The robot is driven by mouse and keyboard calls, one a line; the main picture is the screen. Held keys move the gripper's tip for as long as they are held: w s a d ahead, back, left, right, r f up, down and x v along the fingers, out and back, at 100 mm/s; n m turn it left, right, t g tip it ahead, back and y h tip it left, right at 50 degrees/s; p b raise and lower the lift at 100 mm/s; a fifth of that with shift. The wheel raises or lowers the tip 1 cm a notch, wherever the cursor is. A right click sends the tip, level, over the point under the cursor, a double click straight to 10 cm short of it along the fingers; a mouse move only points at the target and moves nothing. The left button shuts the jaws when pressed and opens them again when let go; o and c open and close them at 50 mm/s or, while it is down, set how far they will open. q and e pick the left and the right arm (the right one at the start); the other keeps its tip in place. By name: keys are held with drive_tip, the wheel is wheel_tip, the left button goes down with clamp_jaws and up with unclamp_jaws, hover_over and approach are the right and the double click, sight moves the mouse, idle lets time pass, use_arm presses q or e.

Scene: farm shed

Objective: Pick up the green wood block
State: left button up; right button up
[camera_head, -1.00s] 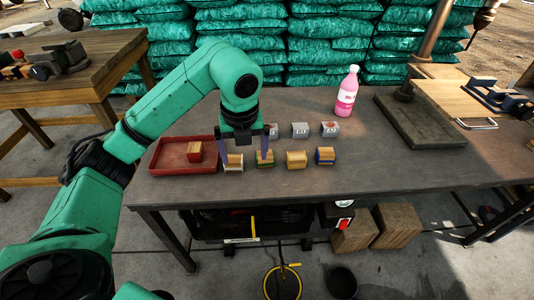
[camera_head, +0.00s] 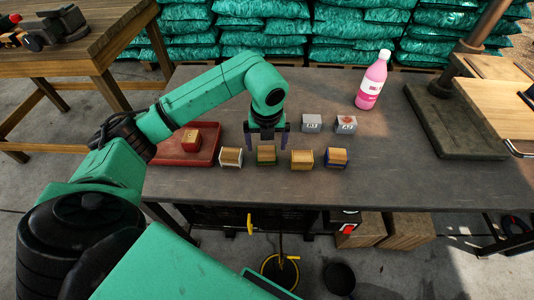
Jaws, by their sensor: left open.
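The green wood block (camera_head: 266,155) sits on the dark table, in a row with a white block (camera_head: 231,157) to its left, a yellow block (camera_head: 302,159) and a blue block (camera_head: 336,158) to its right. It has green sides and a wooden top. My left gripper (camera_head: 267,143) is open and points down over the green block, its two dark fingers at either side of the block's top in the picture. I cannot tell how far above the block the fingertips are. My right gripper does not show.
A red tray (camera_head: 208,156) at the left holds a red block (camera_head: 191,140). Grey blocks (camera_head: 312,123) stand behind the row. A pink bottle (camera_head: 372,80) stands at the back. A drill press base (camera_head: 455,125) is at the right. The table's front strip is clear.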

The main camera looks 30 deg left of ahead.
use_arm(q)
drive_tip(key=f, duration=0.4)
drive_tip(key=shift+w+a+f+p, duration=0.1)
drive_tip(key=shift+w+f+p, duration=0.1)
drive_tip(key=shift+f+p, duration=0.1)
drive_tip(key=c, duration=1.3)
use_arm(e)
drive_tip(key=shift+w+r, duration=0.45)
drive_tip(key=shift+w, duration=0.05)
use_arm(q)
drive_tip(key=shift+r, duration=0.1)
wheel_tip(320, 180, up, 15)
wheel_tip(320, 180, up, 5)
drive_tip(key=p, duration=0.1)
hover_over(266, 151)
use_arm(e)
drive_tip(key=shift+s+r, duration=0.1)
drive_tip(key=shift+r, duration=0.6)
